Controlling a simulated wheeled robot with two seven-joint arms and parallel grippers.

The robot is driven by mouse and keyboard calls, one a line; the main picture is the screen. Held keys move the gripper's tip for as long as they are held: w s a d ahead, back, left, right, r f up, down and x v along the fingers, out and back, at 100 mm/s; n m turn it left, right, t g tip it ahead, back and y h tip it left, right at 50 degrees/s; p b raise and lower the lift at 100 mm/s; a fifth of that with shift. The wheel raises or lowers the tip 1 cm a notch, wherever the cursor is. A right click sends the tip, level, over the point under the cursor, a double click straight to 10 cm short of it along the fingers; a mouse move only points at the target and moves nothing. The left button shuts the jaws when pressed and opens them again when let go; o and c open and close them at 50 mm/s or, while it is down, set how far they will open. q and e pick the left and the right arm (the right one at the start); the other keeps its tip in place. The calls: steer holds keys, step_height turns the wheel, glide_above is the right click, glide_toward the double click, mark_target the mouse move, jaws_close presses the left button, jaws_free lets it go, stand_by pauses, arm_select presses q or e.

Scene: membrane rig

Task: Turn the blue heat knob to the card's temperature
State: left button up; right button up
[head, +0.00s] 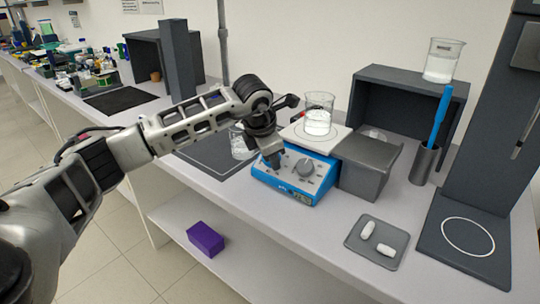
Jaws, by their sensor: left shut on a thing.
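The blue hotplate (319,187) stands on the bench with a white top plate (341,135). A glass beaker (318,115) with whitish contents stands on that plate. A grey knob (304,167) shows at the middle of the sloped front panel. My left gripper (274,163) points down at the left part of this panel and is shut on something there. It covers what it holds, so the blue heat knob is hidden. I cannot make out a temperature card. My right gripper is not in view.
A grey box (367,166) stands right of the hotplate, with a dark shelf (408,93) behind. A grey tray (361,244) with two white pieces lies in front. Another beaker (241,143) stands behind my left gripper. A holder (425,165) with a blue stick is at the right.

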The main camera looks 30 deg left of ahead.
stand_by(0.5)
arm_select(q)
steer(key=o, duration=1)
steer(key=shift+r, duration=0.1)
steer(key=b+v, duration=0.1)
steer(key=v, duration=1.5)
steer(key=shift+d+b, duration=0.1)
steer(key=shift+b, duration=0.2)
